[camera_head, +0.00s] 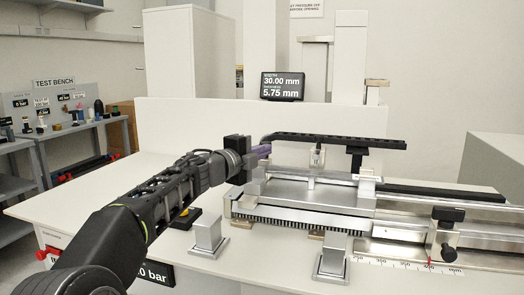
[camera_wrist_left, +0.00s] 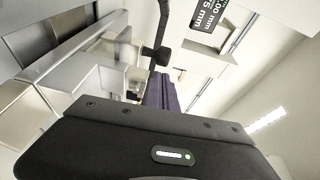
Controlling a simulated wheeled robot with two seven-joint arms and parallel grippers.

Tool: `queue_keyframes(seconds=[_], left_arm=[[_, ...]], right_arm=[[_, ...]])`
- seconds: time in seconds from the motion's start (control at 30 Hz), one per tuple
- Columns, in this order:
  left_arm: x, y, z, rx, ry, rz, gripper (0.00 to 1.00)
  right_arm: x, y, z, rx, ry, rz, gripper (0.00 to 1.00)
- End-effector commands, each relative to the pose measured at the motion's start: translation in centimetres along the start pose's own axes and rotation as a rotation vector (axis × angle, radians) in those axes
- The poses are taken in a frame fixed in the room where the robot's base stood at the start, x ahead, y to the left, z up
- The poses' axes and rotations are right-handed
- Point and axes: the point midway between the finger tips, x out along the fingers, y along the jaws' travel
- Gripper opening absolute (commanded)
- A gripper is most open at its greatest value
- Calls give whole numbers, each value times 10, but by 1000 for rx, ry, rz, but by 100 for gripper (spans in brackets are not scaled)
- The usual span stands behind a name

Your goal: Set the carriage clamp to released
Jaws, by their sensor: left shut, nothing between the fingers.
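My left gripper (camera_head: 266,149) reaches in from the left. Its purple fingers are at the left end of the silver carriage (camera_head: 315,192), close to the long black bar (camera_head: 340,140) above it. In the left wrist view the purple fingers (camera_wrist_left: 161,92) are together, with nothing seen between them. A black rod with a dark knob (camera_wrist_left: 156,56) shows just beyond the fingertips; I cannot tell whether they touch. On the rail at the right stands a metal block with a black-handled knob (camera_head: 448,214). I cannot tell which part is the carriage clamp, or its setting. My right gripper is out of view.
A small display (camera_head: 282,86) reading 30.00 mm and 5.75 mm stands behind the machine. A scale (camera_head: 405,266) runs along the front of the rail. The white table (camera_head: 90,213) is largely clear at the left. A test bench stands at the far left.

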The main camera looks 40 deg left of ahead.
Motion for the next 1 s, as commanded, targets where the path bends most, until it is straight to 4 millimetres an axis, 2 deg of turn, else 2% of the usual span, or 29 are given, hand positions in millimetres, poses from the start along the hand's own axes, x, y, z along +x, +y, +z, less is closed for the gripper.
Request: queue_keyframes(seconds=[0.2, 0.53, 0.77, 1.0], left_arm=[[9, 0, 10, -1, 0, 0, 0], [10, -1, 10, -1, 0, 0, 0], [38, -6, 18, -3, 1, 2, 0], [44, -3, 22, 0, -2, -2, 0]], right_arm=[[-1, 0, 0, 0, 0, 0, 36], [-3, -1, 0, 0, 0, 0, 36], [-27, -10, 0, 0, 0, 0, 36], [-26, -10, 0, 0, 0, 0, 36]])
